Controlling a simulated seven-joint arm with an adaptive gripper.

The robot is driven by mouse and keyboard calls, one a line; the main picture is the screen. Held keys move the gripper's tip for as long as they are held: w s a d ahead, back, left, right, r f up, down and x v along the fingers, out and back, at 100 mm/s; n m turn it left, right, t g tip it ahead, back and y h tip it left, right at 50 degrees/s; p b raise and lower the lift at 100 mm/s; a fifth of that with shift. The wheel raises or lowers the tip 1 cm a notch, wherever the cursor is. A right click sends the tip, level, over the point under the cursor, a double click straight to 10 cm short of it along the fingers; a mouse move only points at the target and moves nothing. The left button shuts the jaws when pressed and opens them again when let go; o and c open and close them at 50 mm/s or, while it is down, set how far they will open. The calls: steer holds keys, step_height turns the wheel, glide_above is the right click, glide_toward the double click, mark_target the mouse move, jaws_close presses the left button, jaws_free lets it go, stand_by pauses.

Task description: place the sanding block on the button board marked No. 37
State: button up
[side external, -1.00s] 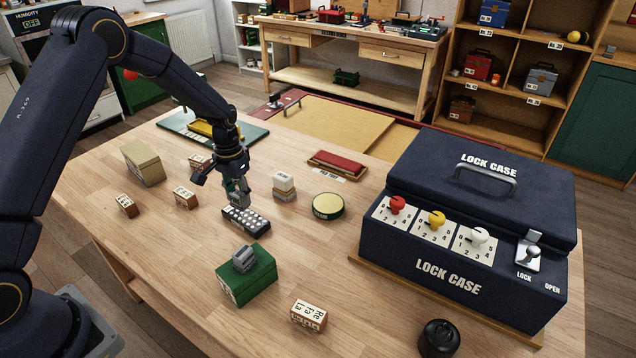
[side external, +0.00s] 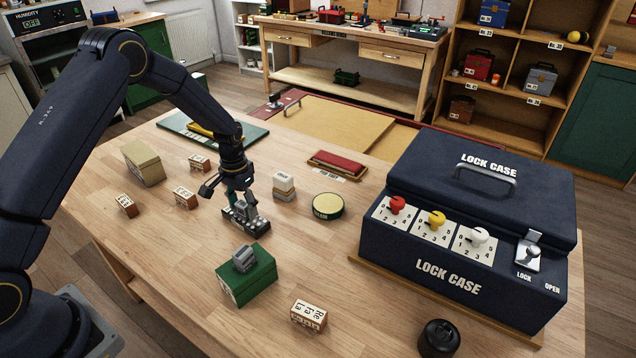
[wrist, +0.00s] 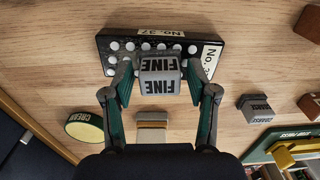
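The button board (side external: 262,229) is a dark slab with rows of white buttons and white labels. The wrist view shows the board (wrist: 115,45) upside down, with the label No. 37. The sanding block (wrist: 160,76) is grey and marked FINE. It sits between my fingers over the board, covering some buttons, and appears to rest on it. Contact underneath is hidden. In the side view, my gripper (side external: 239,208) points down at the left part of the board.
A green box (side external: 247,283) with a grey piece on top stands in front of the board. A grey-topped block (side external: 284,186) and a round CREAM tin (side external: 328,207) are to its right. The lock case (side external: 460,270) fills the right side. Small labelled blocks lie to the left.

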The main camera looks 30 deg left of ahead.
steer(key=shift+r, duration=0.15)
step_height(320, 180, up, 12)
steer(key=r, duration=0.1)
step_height(320, 180, up, 9)
steer(key=t, duration=0.2)
glide_above(242, 204)
steer(key=s+d, duration=0.2)
steer(key=s, duration=0.3)
steer(key=s+d+r+t, duration=0.1)
steer(key=s+r, duration=0.1)
steer(key=s, duration=0.5)
steer(key=s+d+r+t, duration=0.1)
steer(key=s+d+r, duration=0.1)
steer(key=s, duration=0.5)
steer(key=s+d+r+t, duration=0.1)
steer(key=s+d+r, duration=0.1)
steer(key=s+r, duration=0.2)
steer(key=shift+s+t, duration=0.3)
steer(key=shift+s, duration=1.3)
